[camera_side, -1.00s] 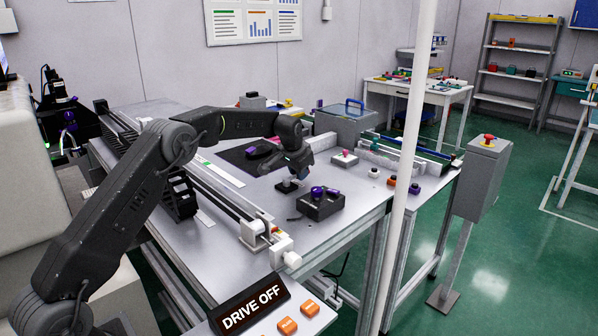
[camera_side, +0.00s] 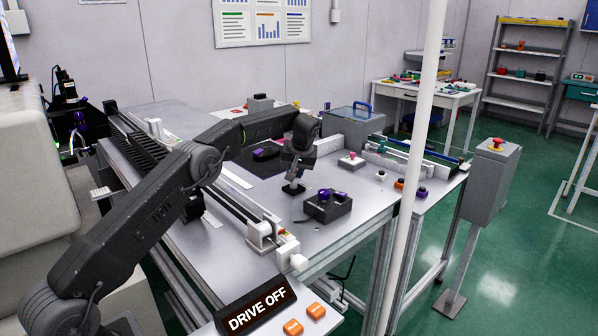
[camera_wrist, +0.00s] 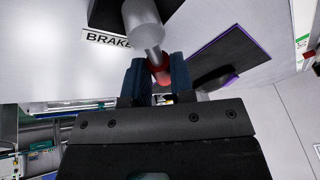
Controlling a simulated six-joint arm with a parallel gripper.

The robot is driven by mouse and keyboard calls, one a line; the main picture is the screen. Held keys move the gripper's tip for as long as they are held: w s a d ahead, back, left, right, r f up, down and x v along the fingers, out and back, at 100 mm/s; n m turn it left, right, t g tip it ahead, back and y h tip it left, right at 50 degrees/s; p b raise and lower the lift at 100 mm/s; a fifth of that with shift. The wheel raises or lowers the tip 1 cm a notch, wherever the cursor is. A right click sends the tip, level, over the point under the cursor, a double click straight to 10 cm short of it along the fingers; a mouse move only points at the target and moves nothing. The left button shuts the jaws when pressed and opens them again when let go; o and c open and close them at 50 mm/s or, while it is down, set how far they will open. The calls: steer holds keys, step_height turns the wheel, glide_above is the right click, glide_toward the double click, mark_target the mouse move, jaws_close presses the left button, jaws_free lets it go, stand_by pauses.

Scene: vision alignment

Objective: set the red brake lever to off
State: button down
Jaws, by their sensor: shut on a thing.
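The brake lever shows in the wrist view as a thick grey metal shaft with a red grip (camera_wrist: 160,72). My gripper (camera_wrist: 158,75) is shut on the red grip, with one dark blue finger on each side. A white label (camera_wrist: 104,39) reading "BRAKE" lies beside the lever's dark base, partly covered. In the side view my gripper (camera_side: 295,176) points down just above the small black lever base (camera_side: 293,190) on the table. The red grip is hidden there. A sign (camera_side: 257,307) at the front reads "DRIVE OFF".
A black box with purple knobs (camera_side: 328,210) stands close to the right of the lever base. A linear rail (camera_side: 232,208) runs along the left of the table. A pink-red button box (camera_side: 351,160) is behind right. A white pole (camera_side: 415,150) crosses the side view.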

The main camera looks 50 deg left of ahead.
steer(key=n, duration=0.1)
steer(key=s+n+g, duration=0.1)
steer(key=n, duration=0.1)
steer(key=shift+a, duration=0.4)
steer(key=shift+s+a+n+g, duration=0.15)
steer(key=shift+s+n+g, duration=0.3)
steer(key=shift+n, duration=0.45)
steer(key=shift+n+g, duration=0.25)
steer(key=shift+n, duration=0.15)
steer(key=c, duration=1)
jaws_free()
steer(key=shift+o, duration=0.2)
steer(key=shift+m, duration=0.3)
